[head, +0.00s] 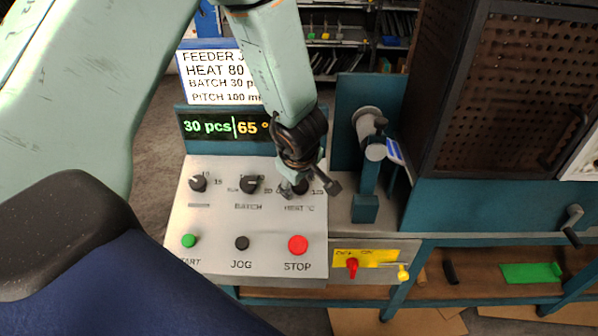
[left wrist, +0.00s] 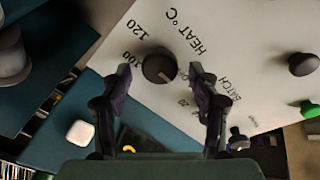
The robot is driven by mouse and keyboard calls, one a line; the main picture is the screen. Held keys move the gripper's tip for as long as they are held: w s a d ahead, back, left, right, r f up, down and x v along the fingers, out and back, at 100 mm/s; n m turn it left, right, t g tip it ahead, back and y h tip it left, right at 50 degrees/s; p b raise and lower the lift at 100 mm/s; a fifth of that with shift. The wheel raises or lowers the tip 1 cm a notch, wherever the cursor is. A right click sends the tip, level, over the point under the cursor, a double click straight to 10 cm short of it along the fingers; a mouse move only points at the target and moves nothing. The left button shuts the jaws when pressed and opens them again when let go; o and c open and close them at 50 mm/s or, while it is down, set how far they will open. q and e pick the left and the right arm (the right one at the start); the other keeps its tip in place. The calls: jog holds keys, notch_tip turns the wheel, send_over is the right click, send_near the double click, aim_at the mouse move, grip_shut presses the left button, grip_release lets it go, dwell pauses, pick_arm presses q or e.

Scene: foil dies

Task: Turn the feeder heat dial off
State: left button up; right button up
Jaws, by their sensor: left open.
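The heat dial (left wrist: 158,68) is a round black knob on the pale control panel (head: 215,215). In the left wrist view it sits between the fingertips of my left gripper (left wrist: 160,76), with a gap on either side. A small pale mark on it points to the lower right there; the scale beside that mark is hard to read. The numbers 100 and 120 show on the dial's other side. In the head view my open left gripper (head: 310,188) is over the heat dial and hides most of it. My right gripper is not in view.
The batch dial (head: 250,185) and another dial (head: 198,184) stand left of the heat dial. Below are green (head: 189,241), black JOG (head: 242,243) and red STOP (head: 298,245) buttons. The display (head: 215,126) reads 30 pcs and 65 °.

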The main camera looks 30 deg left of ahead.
pick_arm(q)
jog(key=v, duration=1.1)
jog(key=shift+s, duration=0.2)
jog(key=shift+d, duration=0.2)
